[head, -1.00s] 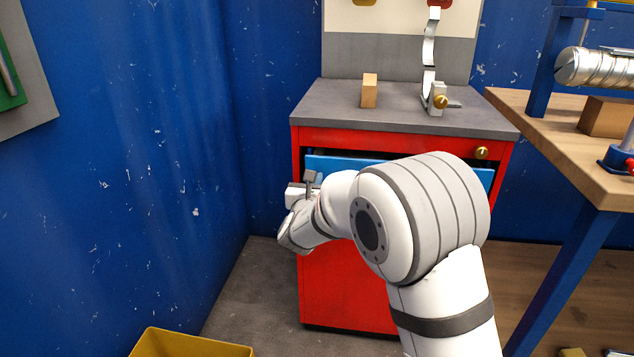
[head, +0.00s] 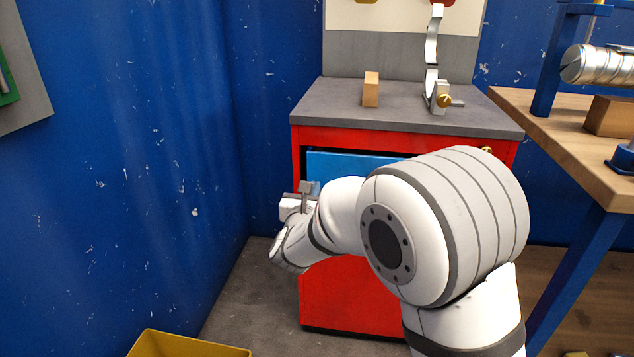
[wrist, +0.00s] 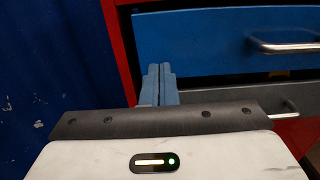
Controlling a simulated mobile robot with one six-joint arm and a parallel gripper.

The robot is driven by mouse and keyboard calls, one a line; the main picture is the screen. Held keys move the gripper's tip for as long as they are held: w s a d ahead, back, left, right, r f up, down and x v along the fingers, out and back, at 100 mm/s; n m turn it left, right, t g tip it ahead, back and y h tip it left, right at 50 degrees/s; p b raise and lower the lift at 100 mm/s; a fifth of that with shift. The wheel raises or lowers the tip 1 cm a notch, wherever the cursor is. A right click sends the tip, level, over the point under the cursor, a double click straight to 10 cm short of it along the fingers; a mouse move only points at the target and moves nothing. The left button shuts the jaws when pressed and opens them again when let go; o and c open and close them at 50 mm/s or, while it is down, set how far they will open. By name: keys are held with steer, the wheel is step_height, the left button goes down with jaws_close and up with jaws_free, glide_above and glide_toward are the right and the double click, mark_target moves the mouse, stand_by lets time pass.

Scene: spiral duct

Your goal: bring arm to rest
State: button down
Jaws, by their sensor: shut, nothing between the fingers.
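My gripper (wrist: 158,82) shows in the wrist view with its two blue-grey fingers together and nothing between them. It is in front of the red cabinet (head: 345,295), near its left edge. A blue drawer (head: 345,163) of the cabinet shows behind my arm in the head view. In the wrist view the blue drawer front (wrist: 200,40) fills the upper right, with a metal handle (wrist: 285,46). My arm hides much of the cabinet front. I cannot tell whether the fingers touch the drawer.
A wooden block (head: 371,90) and a metal bracket with a brass knob (head: 440,98) stand on the grey cabinet top (head: 405,117). A wooden workbench (head: 560,130) is at right, with a spiral duct (head: 600,65). A blue wall (head: 130,170) is at left. A yellow bin (head: 185,345) is below.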

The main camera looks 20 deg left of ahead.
steer(key=s+p, duration=0.1)
steer(key=s, duration=0.6)
steer(key=w+d+r+m+g+h+p, duration=0.1)
steer(key=d+r+m+h+p, duration=0.35)
steer(key=d, duration=0.45)
steer(key=d+r+m+g+h+p, duration=0.25)
steer(key=d+r+m, duration=0.2)
steer(key=d, duration=0.35)
steer(key=s+d+r+m+g+h+p, duration=0.25)
steer(key=d+m+p, duration=0.2)
steer(key=d, duration=0.35)
steer(key=s+d+r+m+g+h+p, duration=0.1)
steer(key=s+d+r+m+g+p, duration=0.3)
steer(key=d, duration=0.4)
steer(key=s+d+r+m+g+y+p, duration=0.1)
steer(key=s+d+r+m+g+p, duration=0.15)
steer(key=s+m, duration=0.25)
steer(key=s+d+r+m+g+y+p, duration=0.1)
steer(key=s+d+m+g+p, duration=0.15)
steer(key=s+m+p, duration=0.2)
steer(key=s+a+r+m+y+p, duration=0.2)
steer(key=s+r+m+y+p, duration=0.4)
steer(key=m, duration=0.4)
step_height(320, 180, up, 2)
steer(key=shift+s+r+p, duration=0.2)
steer(key=shift+s+p, duration=0.65)
steer(key=shift+p, duration=0.25)
